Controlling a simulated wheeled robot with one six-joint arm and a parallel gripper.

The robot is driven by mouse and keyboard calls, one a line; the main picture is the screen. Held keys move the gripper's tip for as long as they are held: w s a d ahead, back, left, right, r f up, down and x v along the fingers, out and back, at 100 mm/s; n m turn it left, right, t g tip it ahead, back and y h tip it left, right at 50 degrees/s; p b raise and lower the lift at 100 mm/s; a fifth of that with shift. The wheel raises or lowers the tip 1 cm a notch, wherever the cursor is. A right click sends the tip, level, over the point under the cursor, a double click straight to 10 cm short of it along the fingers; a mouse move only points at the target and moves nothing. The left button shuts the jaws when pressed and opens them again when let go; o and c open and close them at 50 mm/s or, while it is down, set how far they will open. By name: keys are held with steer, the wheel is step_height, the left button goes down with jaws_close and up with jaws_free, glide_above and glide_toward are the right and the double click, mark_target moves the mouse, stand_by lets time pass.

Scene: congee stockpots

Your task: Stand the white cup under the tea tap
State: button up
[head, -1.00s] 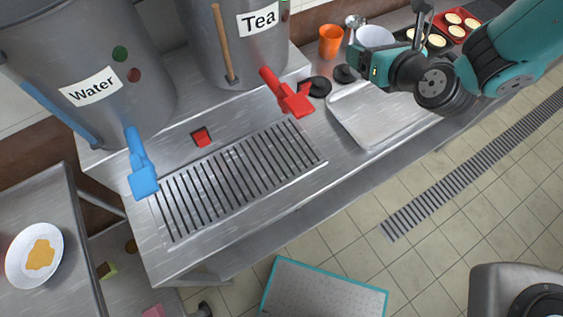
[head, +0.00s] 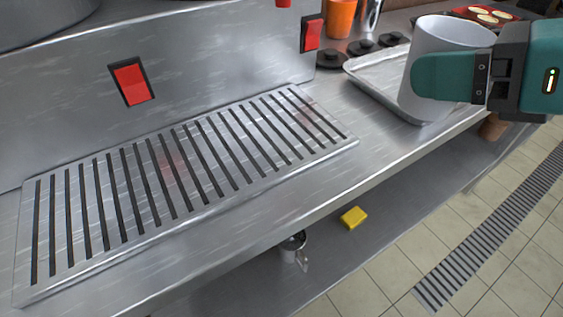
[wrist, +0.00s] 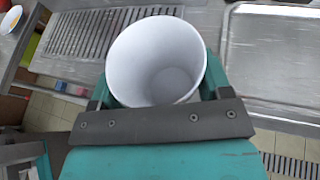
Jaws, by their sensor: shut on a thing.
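The white cup (head: 420,90) is in my gripper (head: 440,77) at the right of the head view, mouth up and somewhat tilted in the picture. My gripper is shut on the cup's side, and one teal finger crosses its wall. In the wrist view the cup (wrist: 155,62) shows its empty inside between the fingers. It is held in front of the flat metal tray, to the right of the slotted drip grate (head: 190,170). Only a small red piece (head: 283,3), perhaps the tea tap's end, shows at the head view's top edge. The rest of the tap is out of view.
Red switches (head: 131,82) (head: 312,33) sit on the riser behind the clear grate. Dark lids (head: 362,47), an orange cup (head: 341,17) and a flat metal tray (head: 365,72) stand right of it. A yellow block (head: 354,217) and metal mug (head: 293,250) are below.

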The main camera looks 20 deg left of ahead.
mark_target(437, 115)
steer(key=shift+n+g, duration=0.5)
steer(key=s+f+b, duration=0.1)
steer(key=s, duration=0.1)
steer(key=s+f+b, duration=0.1)
steer(key=s+f, duration=0.1)
steer(key=shift+a+f, duration=0.1)
steer(key=shift+f, duration=0.05)
steer(key=w+a+p, duration=0.1)
steer(key=a+p, duration=0.4)
steer(key=p, duration=0.1)
steer(key=w+a+p, duration=0.2)
steer(key=a+p, duration=0.3)
steer(key=p, duration=0.2)
steer(key=w+a+p, duration=0.1)
steer(key=a+p, duration=0.4)
steer(key=p, duration=0.2)
steer(key=shift+w+a+f, duration=0.15)
steer(key=shift+w+a, duration=0.05)
steer(key=shift+w, duration=0.15)
steer(key=f, duration=0.1)
steer(key=a+f, duration=0.1)
steer(key=f, duration=0.1)
steer(key=shift+w+b, duration=0.15)
steer(key=shift+b, duration=0.15)
steer(key=shift+f, duration=0.3)
